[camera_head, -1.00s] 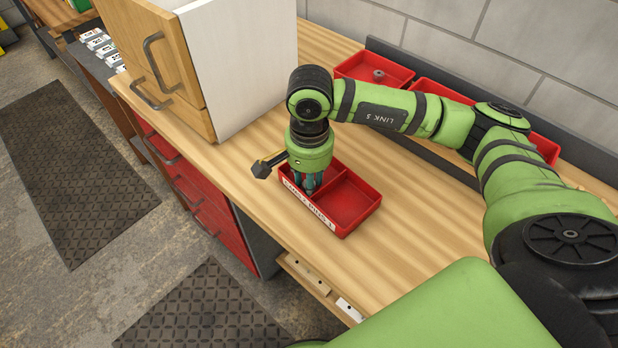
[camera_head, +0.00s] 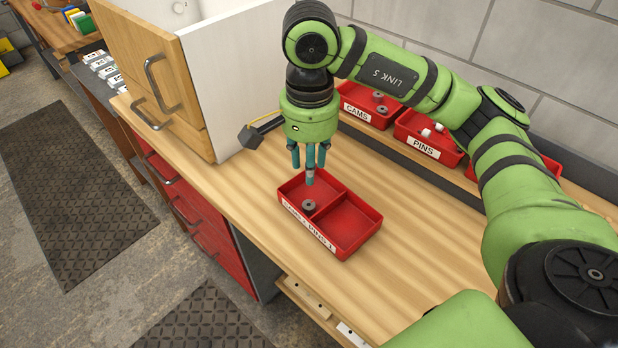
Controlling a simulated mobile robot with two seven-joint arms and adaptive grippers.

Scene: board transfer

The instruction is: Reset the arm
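My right gripper (camera_head: 309,168) hangs pointing down above a red two-compartment tray (camera_head: 345,190) on the wooden workbench. Its teal fingers look close together, with nothing seen held between them; whether they are open or shut is unclear. A small grey ring-shaped part (camera_head: 308,205) lies in the tray's left compartment, just below the fingertips. The right compartment is empty. A label runs along the tray's front. My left gripper is not in view.
Red bins labelled CAMS (camera_head: 366,112) and PINS (camera_head: 424,146) stand at the back, partly behind my arm. A wooden cabinet (camera_head: 150,70) stands on the bench at left, its handled front toward the floor. Bare bench top surrounds the tray.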

